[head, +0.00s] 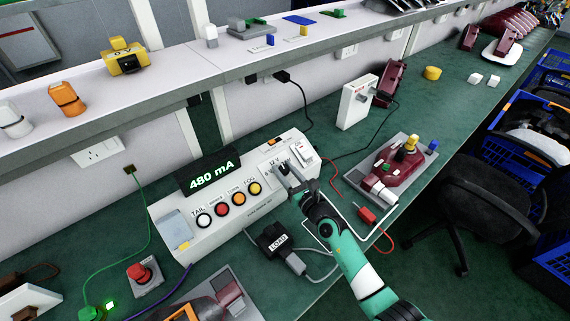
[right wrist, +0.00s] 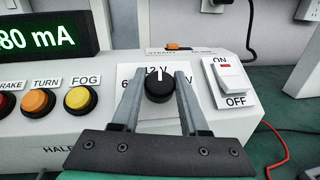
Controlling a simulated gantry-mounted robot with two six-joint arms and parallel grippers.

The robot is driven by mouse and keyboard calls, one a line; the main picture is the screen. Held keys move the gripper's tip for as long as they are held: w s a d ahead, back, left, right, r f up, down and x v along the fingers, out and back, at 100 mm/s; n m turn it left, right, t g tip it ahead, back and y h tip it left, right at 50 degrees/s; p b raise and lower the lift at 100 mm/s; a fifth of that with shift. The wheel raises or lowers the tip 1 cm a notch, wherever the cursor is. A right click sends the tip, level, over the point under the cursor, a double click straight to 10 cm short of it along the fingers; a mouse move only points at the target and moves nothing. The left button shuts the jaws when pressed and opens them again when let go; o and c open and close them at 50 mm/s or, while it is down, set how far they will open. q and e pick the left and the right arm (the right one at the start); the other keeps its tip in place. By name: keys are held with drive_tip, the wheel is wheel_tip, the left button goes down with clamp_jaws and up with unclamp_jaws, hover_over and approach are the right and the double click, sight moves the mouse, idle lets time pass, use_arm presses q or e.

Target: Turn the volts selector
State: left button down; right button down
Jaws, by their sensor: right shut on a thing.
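The volts selector (right wrist: 160,88) is a round black knob with a white pointer on the white face of the test box (head: 190,233). Its pointer stands upright, at the 12 V label; the labels to either side are partly hidden by my fingers. My right gripper (right wrist: 161,80) has one finger on each side of the knob and is shut on it. In the head view my right gripper (head: 288,172) reaches the right end of the box and mostly covers the knob. My left gripper is not in view.
An ON/OFF rocker switch (right wrist: 230,77) sits just right of the selector. TAIL, brake, turn and FOG buttons (head: 238,198) lie left, under a display (head: 211,173) reading 480 mA. A black LOAD block (head: 278,242) and a red lamp on a grey plate (head: 395,165) are nearby.

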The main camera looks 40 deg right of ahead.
drive_tip(key=m+h+p, duration=0.1)
drive_tip(key=m+p, duration=0.1)
drive_tip(key=p, duration=0.1)
drive_tip(key=r+m+g+h+p, duration=0.1)
drive_tip(key=m+h+p, duration=0.1)
drive_tip(key=p, duration=0.1)
drive_tip(key=shift+w+a+g+p, duration=0.1)
drive_tip(key=shift+a+g+p, duration=0.1)
drive_tip(key=shift+g+p, duration=0.15)
drive_tip(key=shift+f+m+g+h, duration=0.15)
drive_tip(key=shift+m+g+h, duration=0.1)
drive_tip(key=shift+m+h, duration=0.4)
drive_tip(key=shift+f+m+g+h, duration=0.15)
drive_tip(key=shift+m+g+h, duration=0.25)
drive_tip(key=shift+m+h, duration=0.15)
drive_tip(key=shift+f+m+g+h, duration=0.1)
drive_tip(key=shift+m+g+h, duration=0.65)
drive_tip(key=shift+m, duration=0.25)
use_arm(q)
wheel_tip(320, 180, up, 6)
drive_tip(key=b, duration=0.2)
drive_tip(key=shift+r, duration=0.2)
use_arm(e)
drive_tip(key=shift+m+g+h, duration=0.75)
drive_tip(key=shift+m+g, duration=0.8)
drive_tip(key=shift+m, duration=0.25)
drive_tip(key=shift+d, duration=0.1)
drive_tip(key=shift+c, duration=2.1)
unclamp_jaws()
